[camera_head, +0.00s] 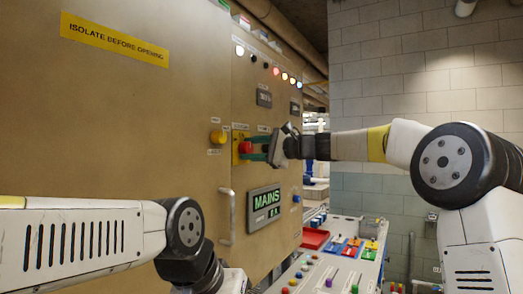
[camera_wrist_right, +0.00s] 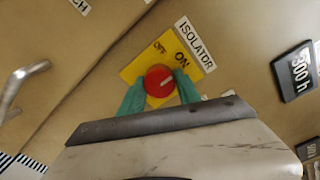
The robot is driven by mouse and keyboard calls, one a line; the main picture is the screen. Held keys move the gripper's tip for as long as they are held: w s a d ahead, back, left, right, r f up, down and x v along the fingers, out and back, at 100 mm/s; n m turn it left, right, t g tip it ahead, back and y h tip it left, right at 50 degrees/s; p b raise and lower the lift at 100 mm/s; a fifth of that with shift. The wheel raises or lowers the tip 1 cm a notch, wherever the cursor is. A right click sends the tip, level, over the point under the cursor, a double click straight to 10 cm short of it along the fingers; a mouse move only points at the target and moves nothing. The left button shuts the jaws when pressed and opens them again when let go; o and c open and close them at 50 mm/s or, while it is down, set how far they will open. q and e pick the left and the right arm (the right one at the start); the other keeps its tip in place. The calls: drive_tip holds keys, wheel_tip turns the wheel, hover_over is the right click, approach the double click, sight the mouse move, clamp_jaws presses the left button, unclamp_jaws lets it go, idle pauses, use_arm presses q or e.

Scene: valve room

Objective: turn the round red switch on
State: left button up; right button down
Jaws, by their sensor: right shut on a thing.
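The round red switch (camera_head: 245,147) sits on a yellow plate on the tan cabinet front in the head view. In the right wrist view the red switch (camera_wrist_right: 157,82) shows between the two teal fingertips of my right gripper (camera_wrist_right: 157,88), which is shut on it. The yellow plate (camera_wrist_right: 140,67) reads OFF and ON, under an ISOLATOR label (camera_wrist_right: 195,43). My right gripper (camera_head: 256,148) reaches the switch from the right in the head view. My left arm shows at lower left; its gripper is out of view.
Below are a door handle (camera_head: 226,217) and a MAINS display (camera_head: 265,203). Indicator lamps (camera_head: 277,71) run along the cabinet top. A bench panel with coloured buttons (camera_head: 345,249) stands at lower right.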

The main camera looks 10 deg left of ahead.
drive_tip(key=shift+f, duration=0.1)
idle(0.4)
drive_tip(key=c, duration=0.9)
unclamp_jaws()
drive_tip(key=shift+o, duration=0.2)
drive_tip(key=shift+d, duration=0.1)
drive_tip(key=v, duration=0.7)
drive_tip(key=shift+d, duration=0.3)
drive_tip(key=shift+s, duration=0.15)
drive_tip(key=s+d+f+n+h, duration=0.5)
drive_tip(key=s+d+f+h, duration=0.2)
drive_tip(key=s+d+f, duration=0.6)
drive_tip(key=s+d+f+n+h, duration=0.4)
drive_tip(key=s+d+f+h, duration=0.3)
drive_tip(key=s+d+f, duration=0.6)
drive_tip(key=s+f, duration=0.3)
drive_tip(key=s, duration=0.1)
drive_tip(key=shift+s+d+f+n+h, duration=0.15)
drive_tip(key=shift+s+f+n+h, duration=0.15)
drive_tip(key=shift+f+n, duration=0.1)
